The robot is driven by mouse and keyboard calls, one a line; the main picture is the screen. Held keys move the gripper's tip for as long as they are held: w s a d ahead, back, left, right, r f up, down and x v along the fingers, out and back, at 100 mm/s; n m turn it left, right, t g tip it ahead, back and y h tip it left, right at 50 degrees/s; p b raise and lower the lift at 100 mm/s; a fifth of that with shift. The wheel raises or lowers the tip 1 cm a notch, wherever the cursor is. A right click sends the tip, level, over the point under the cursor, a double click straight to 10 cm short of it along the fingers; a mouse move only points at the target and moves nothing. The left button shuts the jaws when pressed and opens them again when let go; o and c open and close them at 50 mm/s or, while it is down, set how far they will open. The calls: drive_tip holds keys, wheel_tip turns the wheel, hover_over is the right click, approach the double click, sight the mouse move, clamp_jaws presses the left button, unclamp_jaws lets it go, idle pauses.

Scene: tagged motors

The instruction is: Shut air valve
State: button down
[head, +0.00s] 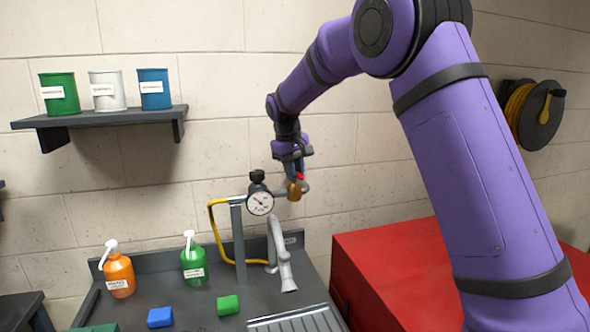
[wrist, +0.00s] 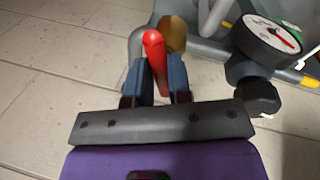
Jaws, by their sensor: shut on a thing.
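The air valve has a red lever handle (wrist: 155,52) and a brass body (wrist: 173,33), which also shows in the head view (head: 294,191). It sits at the right end of a pipe, beside a pressure gauge (head: 260,203); the gauge also shows in the wrist view (wrist: 270,34). My gripper (head: 295,172) reaches down from above. In the wrist view its two blue-grey fingers (wrist: 162,75) are shut on the red lever, one on each side. Part of the lever is hidden between the fingers.
The pipe stands on a grey post (head: 238,243) at the back of a dark bench (head: 205,311). A yellow hose (head: 221,245), a grey tap (head: 281,255), an orange bottle (head: 119,275) and a green bottle (head: 193,264) are below. A red cabinet (head: 390,270) stands right.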

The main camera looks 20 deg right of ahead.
drive_tip(key=shift+a+m+g, duration=0.1)
drive_tip(key=shift+m+g, duration=0.3)
drive_tip(key=shift+m, duration=1.6)
drive_tip(key=c, duration=1.1)
unclamp_jaws()
drive_tip(key=shift+o, duration=0.2)
wheel_tip(320, 180, up, 11)
drive_tip(key=a, duration=0.2)
drive_tip(key=shift+f, duration=0.15)
